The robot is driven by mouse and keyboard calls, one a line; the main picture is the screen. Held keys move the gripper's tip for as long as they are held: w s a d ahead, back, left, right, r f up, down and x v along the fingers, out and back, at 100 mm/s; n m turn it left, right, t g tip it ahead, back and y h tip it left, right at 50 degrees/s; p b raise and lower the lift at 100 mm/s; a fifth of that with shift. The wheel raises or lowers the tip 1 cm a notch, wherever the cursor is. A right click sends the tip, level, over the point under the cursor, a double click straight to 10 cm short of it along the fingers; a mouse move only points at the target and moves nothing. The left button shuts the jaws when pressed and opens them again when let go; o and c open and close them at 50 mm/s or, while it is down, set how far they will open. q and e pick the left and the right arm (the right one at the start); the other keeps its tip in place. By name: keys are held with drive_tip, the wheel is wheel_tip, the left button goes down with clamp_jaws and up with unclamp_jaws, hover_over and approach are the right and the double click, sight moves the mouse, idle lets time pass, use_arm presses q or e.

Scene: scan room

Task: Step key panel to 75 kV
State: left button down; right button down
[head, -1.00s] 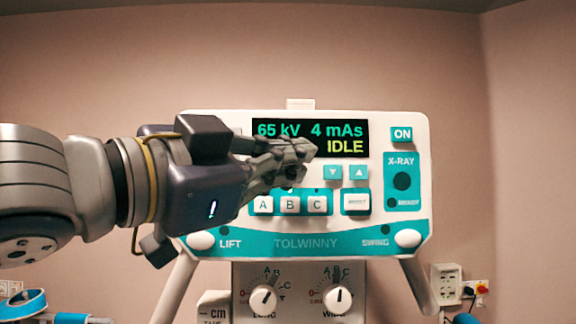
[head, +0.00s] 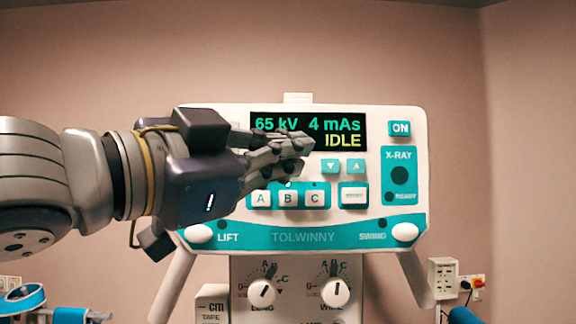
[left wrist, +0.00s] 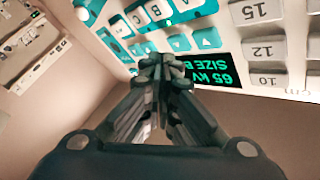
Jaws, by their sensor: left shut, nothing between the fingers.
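The white and teal key panel (head: 300,237) stands upright in front of me. Its display (head: 350,121) reads 65 kV, 4 mAs and IDLE. In the left wrist view the display (left wrist: 228,76) is upside down and shows 65 kV and SIZE B. A down-arrow key (head: 331,166) and an up-arrow key (head: 356,166) sit below the display. My left gripper (head: 300,147) is shut and empty, its fingertips overlapping the display's lower edge, left of the arrow keys. In the left wrist view the fingertips (left wrist: 165,66) appear close to the panel; contact cannot be told. My right gripper is out of view.
Keys A, B and C (head: 288,198) lie below the fingers, with an ON key (head: 400,129) and an X-RAY block (head: 399,160) at right. Number keys (left wrist: 263,49) show in the left wrist view. Two knobs (head: 262,292) (head: 336,293) are below the panel.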

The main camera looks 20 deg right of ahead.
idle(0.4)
use_arm(q)
drive_tip(key=shift+w+d+p, duration=0.15)
drive_tip(key=shift+w+p, duration=0.15)
drive_tip(key=shift+w, duration=0.15)
drive_tip(key=shift+w+p, duration=0.3)
drive_tip(key=shift+w, duration=0.05)
idle(0.5)
drive_tip(key=shift+s, duration=0.15)
idle(0.3)
drive_tip(key=shift+s, duration=0.65)
drive_tip(key=s, duration=0.1)
drive_tip(key=s+a+b, duration=0.1)
drive_tip(key=s, duration=0.1)
drive_tip(key=s+b, duration=0.1)
drive_tip(key=shift+s+a, duration=0.35)
drive_tip(key=shift+s, duration=0.05)
